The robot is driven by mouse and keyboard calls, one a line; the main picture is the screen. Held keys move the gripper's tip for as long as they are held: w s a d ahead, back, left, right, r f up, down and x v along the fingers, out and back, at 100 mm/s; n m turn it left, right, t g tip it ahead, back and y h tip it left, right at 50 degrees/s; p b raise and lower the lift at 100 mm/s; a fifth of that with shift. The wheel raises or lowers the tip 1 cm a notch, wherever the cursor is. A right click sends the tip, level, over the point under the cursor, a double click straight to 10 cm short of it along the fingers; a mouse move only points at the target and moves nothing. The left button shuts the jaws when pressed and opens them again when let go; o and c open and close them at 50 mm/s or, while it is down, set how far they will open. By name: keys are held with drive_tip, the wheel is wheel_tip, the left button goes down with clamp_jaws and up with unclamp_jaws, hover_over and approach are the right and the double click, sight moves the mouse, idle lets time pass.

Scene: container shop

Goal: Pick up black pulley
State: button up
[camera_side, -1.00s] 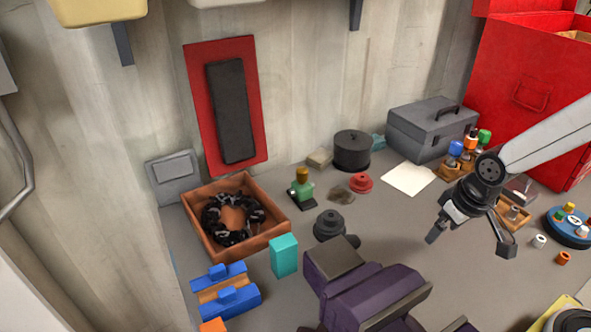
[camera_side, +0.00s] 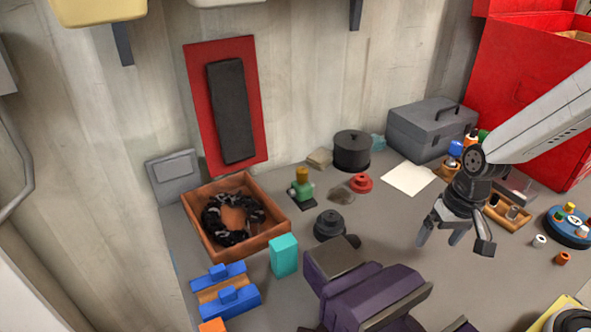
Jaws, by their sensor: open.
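The purple vise (camera_side: 365,292) stands in front of the pulley. Bench between pulley and gripper is mostly clear.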

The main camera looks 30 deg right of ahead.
sight(328, 217)
drive_tip(key=a+m+y, duration=0.1)
drive_tip(key=m, duration=0.1)
drive_tip(key=w+a+m+y, duration=0.1)
drive_tip(key=m, duration=0.1)
drive_tip(key=a+f+m+g+y, duration=0.1)
drive_tip(key=m, duration=0.1)
drive_tip(key=shift+w+a+y, duration=0.3)
drive_tip(key=w+a+m+y, duration=0.1)
drive_tip(key=m, duration=0.1)
drive_tip(key=w+a+m+y, duration=0.1)
drive_tip(key=w+m+y, duration=0.1)
drive_tip(key=shift+w+a+r, duration=0.1)
drive_tip(key=shift+a, duration=0.15)
drive_tip(key=w+m+t+y, duration=0.1)
drive_tip(key=w+m, duration=0.1)
drive_tip(key=w+r+m+t+y, duration=0.1)
drive_tip(key=w+m+t, duration=0.1)
drive_tip(key=w+m, duration=0.1)
drive_tip(key=w+a+m+t+y, duration=0.1)
drive_tip(key=w+m+t+y, duration=0.1)
drive_tip(key=w, duration=0.1)
drive_tip(key=shift+w+r+m, duration=0.1)
drive_tip(key=shift+r+m, duration=0.2)
drive_tip(key=shift+r, duration=0.05)
drive_tip(key=shift+w+d+r+m+t, duration=0.1)
drive_tip(key=shift+w+m+t, duration=0.2)
drive_tip(key=shift+w+m, duration=0.1)
drive_tip(key=shift+x, duration=1.3)
drive_tip(key=shift+x, duration=2.6)
drive_tip(key=shift+s, duration=0.1)
